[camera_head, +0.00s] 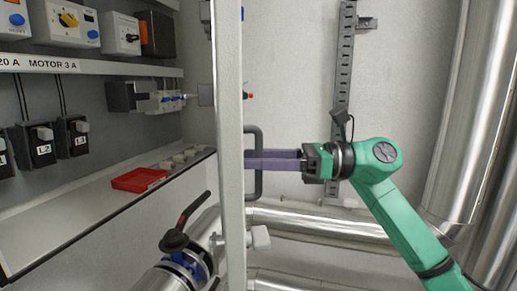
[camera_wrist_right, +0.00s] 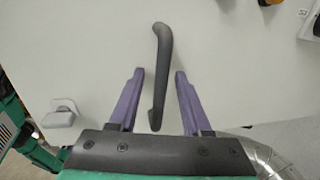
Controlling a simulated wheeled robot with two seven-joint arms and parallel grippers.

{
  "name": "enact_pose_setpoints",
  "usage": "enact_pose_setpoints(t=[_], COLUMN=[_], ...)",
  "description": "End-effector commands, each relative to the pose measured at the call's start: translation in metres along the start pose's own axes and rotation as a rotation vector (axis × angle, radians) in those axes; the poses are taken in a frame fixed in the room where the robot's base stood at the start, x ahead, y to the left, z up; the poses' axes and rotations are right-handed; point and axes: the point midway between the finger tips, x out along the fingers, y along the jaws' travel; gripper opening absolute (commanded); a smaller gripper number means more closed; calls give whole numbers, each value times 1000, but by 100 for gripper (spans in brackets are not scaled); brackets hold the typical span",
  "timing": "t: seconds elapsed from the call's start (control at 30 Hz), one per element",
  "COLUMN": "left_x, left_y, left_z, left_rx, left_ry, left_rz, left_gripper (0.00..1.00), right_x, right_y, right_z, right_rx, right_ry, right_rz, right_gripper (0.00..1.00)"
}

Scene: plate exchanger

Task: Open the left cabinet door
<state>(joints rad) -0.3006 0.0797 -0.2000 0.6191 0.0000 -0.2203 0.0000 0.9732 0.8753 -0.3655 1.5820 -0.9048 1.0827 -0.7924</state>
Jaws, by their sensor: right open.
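The pale grey cabinet door (camera_head: 231,120) stands swung out, nearly edge-on in the head view, with the cabinet interior showing to its left. Its dark bar handle (camera_head: 258,185) is on the door's right-hand face. My right gripper (camera_head: 250,160) reaches in from the right, its purple fingers level with the handle. In the right wrist view the door face (camera_wrist_right: 85,50) fills the background. The open fingers (camera_wrist_right: 159,72) lie either side of the handle (camera_wrist_right: 162,45), with gaps showing on both sides. My left gripper is not in view.
Inside the cabinet are switches, breakers (camera_head: 75,135) and a red tray (camera_head: 139,180) on a ledge. A valve with a red and black lever (camera_head: 190,215) sits close to the door's lower left. Shiny pipes (camera_head: 320,222) run below and at right.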

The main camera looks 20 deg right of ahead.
Motion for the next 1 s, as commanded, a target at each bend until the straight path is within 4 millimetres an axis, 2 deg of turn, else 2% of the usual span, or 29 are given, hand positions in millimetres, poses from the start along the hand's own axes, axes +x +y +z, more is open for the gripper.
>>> enact_pose_setpoints(t=[0.17, 0.23, 0.3, 0.33, 1.0], left_x=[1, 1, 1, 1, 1], left_y=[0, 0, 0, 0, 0], left_z=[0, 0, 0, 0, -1], left_rx=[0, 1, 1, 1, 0], left_ry=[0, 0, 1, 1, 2], left_rz=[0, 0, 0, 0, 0], left_gripper=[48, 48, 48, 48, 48], right_x=[0, 0, 0, 0, -1], right_y=[0, 0, 0, 0, 0], right_z=[-1, -1, -1, -1, 0], right_rx=[1, 1, 1, 1, 0], right_ry=[0, 0, -1, -1, -2], right_rz=[0, 0, 0, 0, -1], right_gripper=[48, 29, 2, 0, 0])
